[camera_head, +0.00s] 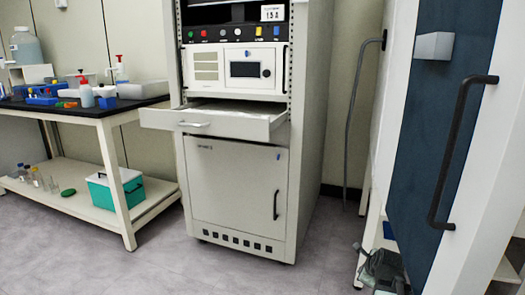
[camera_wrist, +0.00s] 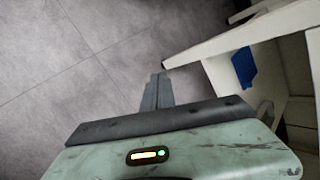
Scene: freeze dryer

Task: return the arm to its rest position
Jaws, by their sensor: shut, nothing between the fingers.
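My gripper (camera_wrist: 157,80) shows in the wrist view with its two dark fingers together and nothing between them. It points over bare grey floor, beside a white frame leg. In the head view my gripper (camera_head: 360,250) is low at the right, in front of the white frame of the blue-doored unit, with its green-grey housing behind the fingers. The rest of my arm is out of view.
A grey cabinet (camera_head: 238,185) stands in the middle with its drawer (camera_head: 215,123) pulled out. A lab bench (camera_head: 110,117) with bottles is at left. A blue door (camera_head: 430,130) with a black handle (camera_head: 458,150) is at right. The floor (camera_head: 170,260) in front is clear.

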